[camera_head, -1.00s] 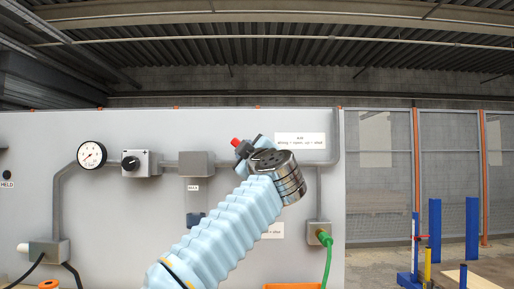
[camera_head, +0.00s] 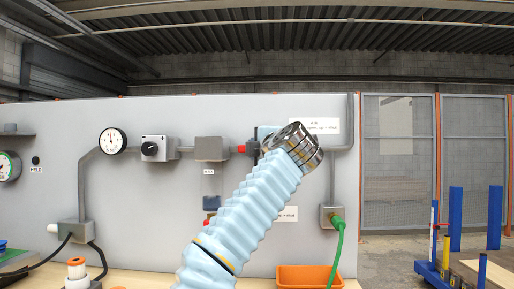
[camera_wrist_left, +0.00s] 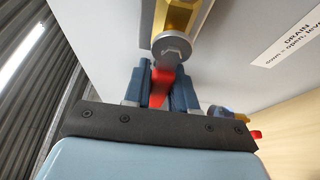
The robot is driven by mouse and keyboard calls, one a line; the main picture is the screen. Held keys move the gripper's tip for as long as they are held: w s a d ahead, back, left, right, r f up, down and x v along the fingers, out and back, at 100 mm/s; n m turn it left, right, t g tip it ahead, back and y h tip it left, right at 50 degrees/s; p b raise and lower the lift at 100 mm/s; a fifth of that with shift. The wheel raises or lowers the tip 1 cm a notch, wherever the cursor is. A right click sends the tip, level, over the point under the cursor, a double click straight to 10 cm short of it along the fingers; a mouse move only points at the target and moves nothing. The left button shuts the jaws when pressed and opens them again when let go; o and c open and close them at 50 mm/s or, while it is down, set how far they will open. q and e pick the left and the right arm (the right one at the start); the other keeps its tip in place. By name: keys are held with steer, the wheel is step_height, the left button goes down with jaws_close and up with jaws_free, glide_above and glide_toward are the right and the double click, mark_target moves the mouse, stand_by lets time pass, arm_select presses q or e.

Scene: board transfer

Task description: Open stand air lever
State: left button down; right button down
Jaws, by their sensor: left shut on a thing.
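My left gripper (camera_head: 253,148) reaches the pipe on the grey panel, mostly hidden behind my wrist in the head view. The red air lever (camera_head: 241,149) shows its end just left of the fingers, roughly in line with the pipe. In the left wrist view, my left gripper (camera_wrist_left: 160,92) is shut on the red air lever (camera_wrist_left: 157,84), close to the round grey pivot (camera_wrist_left: 172,46) on a brass valve body (camera_wrist_left: 178,17). The air label (camera_head: 325,126) is partly covered by my wrist. My right gripper is not in view.
A gauge (camera_head: 113,141), regulator (camera_head: 158,148) and grey filter block (camera_head: 211,149) sit left along the pipe. A green hose (camera_head: 338,240) hangs at right above an orange bin (camera_head: 302,277).

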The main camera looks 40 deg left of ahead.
arm_select(q)
steer(key=shift+f, duration=0.1)
stand_by(0.4)
steer(key=c, duration=1)
jaws_free()
steer(key=b+v, duration=0.2)
steer(key=v, duration=1.2)
steer(key=shift+a, duration=0.1)
